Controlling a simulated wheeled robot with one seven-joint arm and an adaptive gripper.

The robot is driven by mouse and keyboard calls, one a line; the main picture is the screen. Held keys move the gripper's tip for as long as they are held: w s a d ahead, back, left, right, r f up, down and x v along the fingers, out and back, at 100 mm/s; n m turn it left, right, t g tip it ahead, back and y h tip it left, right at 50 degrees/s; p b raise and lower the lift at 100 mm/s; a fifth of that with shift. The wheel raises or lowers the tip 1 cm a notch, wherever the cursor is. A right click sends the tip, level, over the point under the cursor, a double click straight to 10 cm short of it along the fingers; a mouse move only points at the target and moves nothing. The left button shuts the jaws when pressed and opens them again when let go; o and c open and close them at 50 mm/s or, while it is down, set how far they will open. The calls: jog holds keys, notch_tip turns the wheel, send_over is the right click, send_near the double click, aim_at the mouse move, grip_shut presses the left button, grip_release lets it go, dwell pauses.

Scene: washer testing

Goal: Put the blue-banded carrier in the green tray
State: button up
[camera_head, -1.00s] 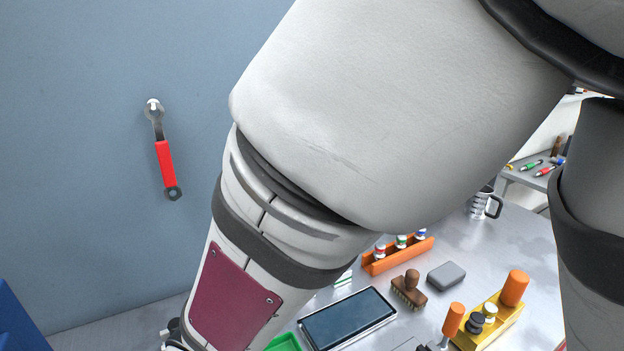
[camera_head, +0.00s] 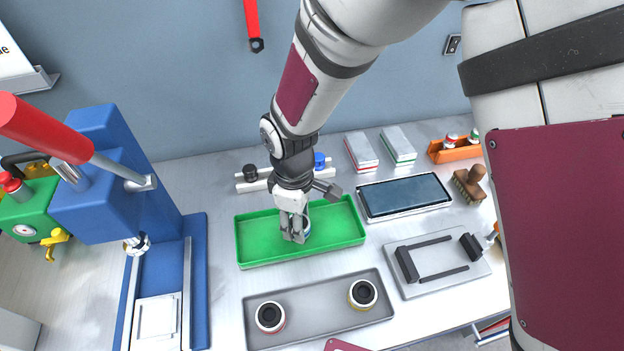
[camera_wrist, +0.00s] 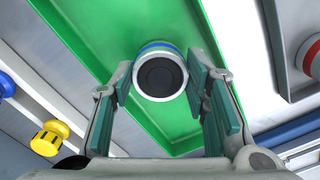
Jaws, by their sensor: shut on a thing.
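The blue-banded carrier (camera_wrist: 160,76) is a short white cylinder with a dark round top and a blue band. It sits between the two green-padded fingers of my gripper (camera_wrist: 163,98) in the wrist view. In the head view my gripper (camera_head: 296,234) points down inside the green tray (camera_head: 250,255), shut on the carrier (camera_head: 306,228), which is mostly hidden by the fingers. The carrier is over the tray floor; I cannot tell whether it touches it. The tray's walls stand clear around it.
A grey tray (camera_head: 315,319) in front holds a red-banded carrier (camera_head: 270,317) and a yellow-banded carrier (camera_head: 363,294). A blue press (camera_head: 140,215) stands at left. A rack with knobs (camera_head: 250,180) is behind the green tray. A dark-screened tablet (camera_head: 405,195) and grey fixture (camera_head: 435,265) lie at right.

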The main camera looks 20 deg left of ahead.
jog(key=shift+f, duration=0.2)
jog(key=o, duration=1.3)
jog(key=shift+c, duration=0.2)
jog(key=shift+r, duration=0.1)
